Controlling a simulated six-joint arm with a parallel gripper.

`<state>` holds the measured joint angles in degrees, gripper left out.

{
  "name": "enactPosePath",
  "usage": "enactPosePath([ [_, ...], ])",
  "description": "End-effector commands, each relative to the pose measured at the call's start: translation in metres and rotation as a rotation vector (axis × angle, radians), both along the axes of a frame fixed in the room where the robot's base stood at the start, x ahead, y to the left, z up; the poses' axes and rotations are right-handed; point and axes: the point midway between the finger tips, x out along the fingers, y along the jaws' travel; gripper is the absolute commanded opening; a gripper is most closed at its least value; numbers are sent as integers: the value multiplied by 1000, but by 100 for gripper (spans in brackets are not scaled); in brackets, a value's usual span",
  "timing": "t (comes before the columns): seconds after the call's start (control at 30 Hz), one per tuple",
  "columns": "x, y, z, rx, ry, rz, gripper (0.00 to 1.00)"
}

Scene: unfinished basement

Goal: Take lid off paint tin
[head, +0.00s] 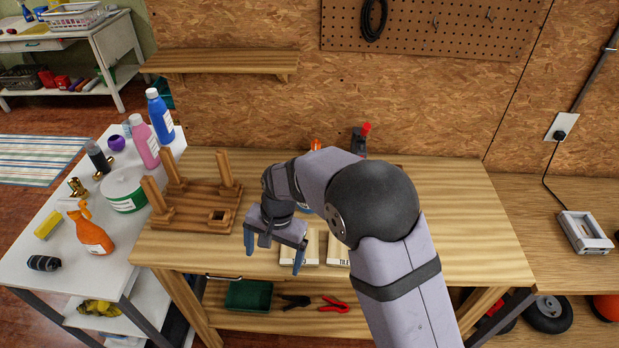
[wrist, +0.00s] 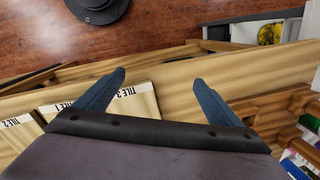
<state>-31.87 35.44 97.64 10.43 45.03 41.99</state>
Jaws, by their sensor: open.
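No paint tin shows clearly. A small blue edge (head: 305,209) peeks out behind my arm on the wooden bench, too covered to identify. A round white tub with a green label (head: 124,190) stands on the white table at the left; I cannot tell if it is a paint tin.
An upturned wooden stool (head: 195,207) stands left of my gripper. Bottles (head: 160,115) and an orange spray bottle (head: 92,234) crowd the white table. My arm hides the bench's middle. The bench's right part (head: 450,210) is clear. A wooden shelf (head: 220,62) is on the wall.

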Motion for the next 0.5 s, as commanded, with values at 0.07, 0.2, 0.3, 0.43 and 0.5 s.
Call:
enactPosePath([
  [0.07,48,-17,11,1,-144,94,89],
  [0.2,115,-46,46,-42,-362,263,89],
  [0.3,149,-64,71,-87,-482,358,89],
  [0.43,173,-79,91,-133,-567,434,89],
  [0.5,178,-82,96,-144,-585,453,89],
])
